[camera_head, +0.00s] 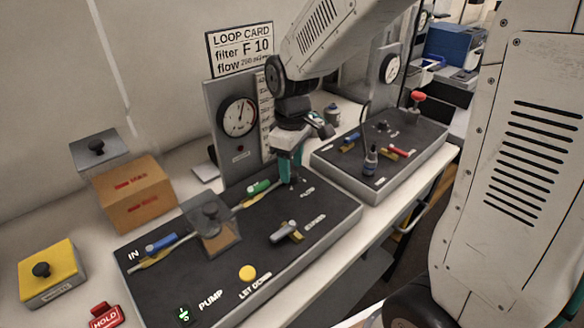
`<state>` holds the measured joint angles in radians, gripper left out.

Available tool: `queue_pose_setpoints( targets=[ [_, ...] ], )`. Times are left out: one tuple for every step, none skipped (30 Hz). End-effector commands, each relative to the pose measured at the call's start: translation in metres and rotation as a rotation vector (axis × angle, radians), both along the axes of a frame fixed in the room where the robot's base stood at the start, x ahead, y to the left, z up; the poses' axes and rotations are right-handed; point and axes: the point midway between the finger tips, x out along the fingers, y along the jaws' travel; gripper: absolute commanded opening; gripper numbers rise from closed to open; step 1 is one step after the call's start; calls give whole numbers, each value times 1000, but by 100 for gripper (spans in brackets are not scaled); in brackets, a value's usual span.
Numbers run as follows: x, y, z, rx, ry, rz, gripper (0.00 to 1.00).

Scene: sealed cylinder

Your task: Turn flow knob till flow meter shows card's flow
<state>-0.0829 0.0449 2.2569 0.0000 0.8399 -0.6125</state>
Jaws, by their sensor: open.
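The loop card (240,48) is on the back wall and reads filter F 10 and a flow that looks like 250, its unit too small to be sure of. A white scale strip (265,112), which looks like the flow meter, stands right of the round gauge; my arm partly covers it and its reading is not legible. My gripper (290,172) points down with teal fingers, low over the back right of the dark panel (262,212), beside a small label that seems to read FLOW (307,191). The flow knob is hidden or merged with the fingertips; contact cannot be told.
The panel carries a clear cover with a dark knob (211,218), a grey lever (288,232), a yellow button (247,273) and a green pump button (184,314). A cardboard box (137,204) and a yellow box (48,270) stand left. A second panel (380,150) lies right.

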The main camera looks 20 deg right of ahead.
Motion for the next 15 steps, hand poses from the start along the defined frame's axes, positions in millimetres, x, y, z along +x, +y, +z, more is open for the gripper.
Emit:
queue_pose_setpoints(
  targets=[
    [0, 0, -6, -1, 2, -1, 50],
    [0, 0, -8, -1, 2, -1, 50],
    [0, -1, -11, 0, 1, -2, 50],
    [0, -1, -13, -1, 1, -2, 50],
    [0, -1, -14, -1, 1, -2, 50],
    [0, -1, -15, 0, 0, -3, 50],
    [0, -1, -16, 0, 0, -3, 50],
    [0, -1, -16, 0, 0, -3, 50],
    [0, -2, -16, 0, 0, -3, 50],
    [0, -2, -16, 0, 0, -4, 50],
    [0, -2, -16, 0, 0, -4, 50],
    [0, -2, -16, 0, 0, -4, 50],
    [0, -2, -16, 0, 0, -4, 50],
    [0, -2, -16, 0, 0, -4, 45],
    [0, -2, -16, 0, 0, -4, 34]
  ],
)
